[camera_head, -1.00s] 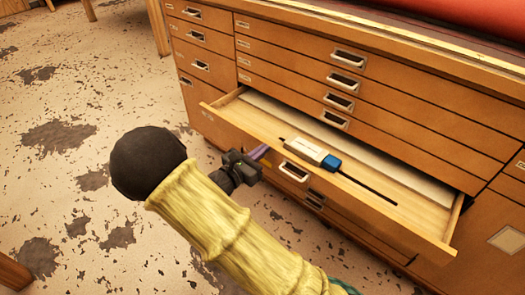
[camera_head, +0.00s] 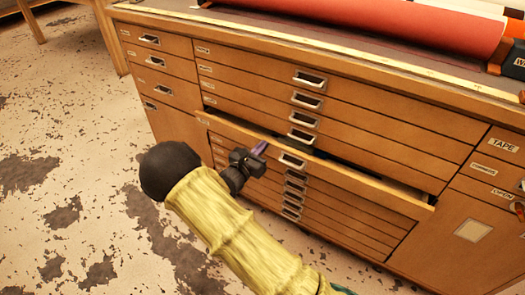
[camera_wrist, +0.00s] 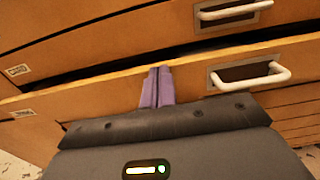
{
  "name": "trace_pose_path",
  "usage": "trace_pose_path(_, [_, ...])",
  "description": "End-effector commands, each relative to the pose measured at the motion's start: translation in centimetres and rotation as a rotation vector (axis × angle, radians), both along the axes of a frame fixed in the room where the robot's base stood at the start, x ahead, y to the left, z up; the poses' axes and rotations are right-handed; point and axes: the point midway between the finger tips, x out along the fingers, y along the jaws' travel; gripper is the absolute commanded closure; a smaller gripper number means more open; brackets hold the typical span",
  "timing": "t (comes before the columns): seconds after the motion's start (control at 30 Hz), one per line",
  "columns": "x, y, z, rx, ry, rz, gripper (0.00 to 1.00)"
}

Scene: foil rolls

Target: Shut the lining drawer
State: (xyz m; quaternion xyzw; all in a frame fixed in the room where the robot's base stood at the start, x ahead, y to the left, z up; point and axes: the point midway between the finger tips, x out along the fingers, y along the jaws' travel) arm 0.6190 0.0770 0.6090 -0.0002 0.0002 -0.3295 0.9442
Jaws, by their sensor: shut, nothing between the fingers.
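The lining drawer (camera_head: 345,175) is a wide, shallow wooden drawer in the middle stack of the cabinet. It stands out a little, with a narrow dark gap above its front. Its contents are hidden now. Its metal handle (camera_head: 291,160) also shows in the wrist view (camera_wrist: 250,77). My gripper (camera_head: 260,148) is shut and empty. Its purple fingertips (camera_wrist: 157,88) are at the drawer front, left of the handle; they seem to touch the front near its upper edge.
Closed drawers (camera_head: 310,95) with metal handles lie above, and several more lie below. A red roll (camera_head: 385,25) lies on the cabinet top. Small labelled drawers (camera_head: 503,145) are at the right. The stained floor (camera_head: 70,190) is clear at the left.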

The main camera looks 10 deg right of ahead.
Motion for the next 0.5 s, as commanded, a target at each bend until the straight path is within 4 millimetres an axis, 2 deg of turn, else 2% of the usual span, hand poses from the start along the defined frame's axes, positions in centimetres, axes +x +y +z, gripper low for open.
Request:
trace_pose_path(0.2, [1.17,-0.73,0.01,0.000,0.000,0.003,1.00])
trace_pose_path(0.5, [1.34,-0.85,-0.05,0.000,0.000,0.004,1.00])
